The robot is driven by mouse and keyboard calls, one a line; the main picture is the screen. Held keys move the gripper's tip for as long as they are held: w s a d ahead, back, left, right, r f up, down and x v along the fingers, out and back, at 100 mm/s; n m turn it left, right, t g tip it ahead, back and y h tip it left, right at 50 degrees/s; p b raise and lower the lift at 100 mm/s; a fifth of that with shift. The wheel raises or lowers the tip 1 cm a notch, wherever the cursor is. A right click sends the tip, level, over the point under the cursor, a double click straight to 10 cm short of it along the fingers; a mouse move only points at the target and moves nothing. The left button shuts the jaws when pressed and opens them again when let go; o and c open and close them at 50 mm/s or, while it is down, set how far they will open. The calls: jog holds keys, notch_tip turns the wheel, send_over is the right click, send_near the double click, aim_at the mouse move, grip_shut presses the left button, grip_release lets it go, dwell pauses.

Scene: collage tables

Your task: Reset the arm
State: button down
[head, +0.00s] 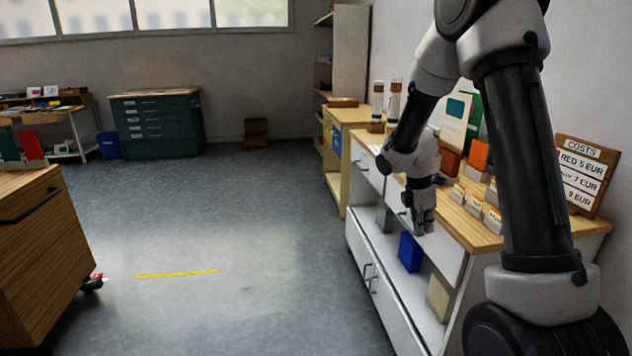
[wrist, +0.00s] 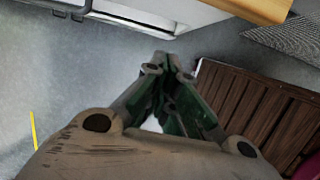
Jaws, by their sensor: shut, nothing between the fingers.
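My gripper (head: 424,222) hangs at the end of my bent arm in the head view, pointing down. It is in front of the white and wood counter (head: 450,238) on the right, over its front side. In the wrist view my gripper (wrist: 165,60) is shut, with its fingers together and nothing between them. Grey floor shows beyond the fingertips.
A sign reading "COSTS" (head: 583,172) and several small cards stand on the counter. A blue item (head: 410,252) sits on its lower shelf. A wooden cabinet (head: 35,255) stands at the left. A green drawer cabinet (head: 158,125) is at the back. The middle floor is clear.

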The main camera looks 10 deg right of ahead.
jog(key=s+a+r+m+t+y, duration=0.1)
jog(key=s+a+r+m+t, duration=0.1)
jog(key=s+r+m, duration=0.7)
jog(key=s+a+r+m+t+y, duration=0.1)
jog(key=s+a+r+m, duration=0.3)
jog(key=s+r+m, duration=0.4)
jog(key=s+r+t, duration=0.1)
jog(key=s+r, duration=0.3)
jog(key=s, duration=0.5)
jog(key=shift+s+r+m+y, duration=0.2)
jog(key=shift+s+m+y, duration=0.2)
